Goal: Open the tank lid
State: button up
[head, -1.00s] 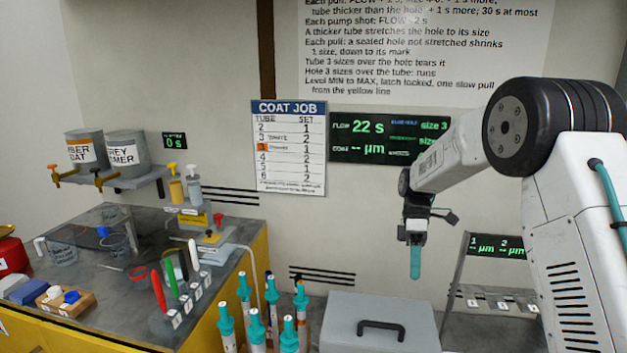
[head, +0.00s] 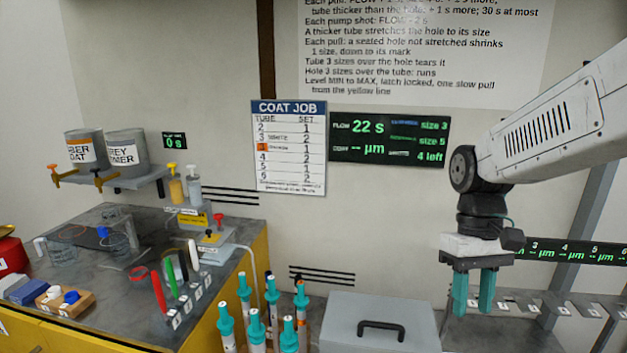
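The tank lid (head: 345,318) is a flat grey cover with a dark bar handle (head: 382,327) on top, at the bottom centre of the head view. It lies shut, and its front runs out of the picture. My gripper (head: 473,306) hangs to the right of the lid and higher in the picture, with its two teal fingers pointing down. The fingers stand apart with a gap between them, and nothing is held there. The gripper is clear of the handle.
Several teal-topped tubes (head: 256,329) stand upright just left of the lid. A grey workbench (head: 105,284) with pens, cups and bottles fills the left. A rack (head: 527,301) with small numbered tags stands behind my gripper. The wall display (head: 389,140) is above.

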jog(key=s+r+m+t, duration=0.2)
jog(key=s+r+t, duration=0.1)
jog(key=s, duration=1.1)
jog(key=shift+s+d+t, duration=0.4)
jog(key=shift+t, duration=0.4)
jog(key=shift+s+r, duration=0.1)
jog(key=shift+r, duration=0.2)
jog(key=shift+c, duration=0.4)
jog(key=shift+r+t, duration=0.2)
jog(key=shift+t, duration=0.1)
grip_shut()
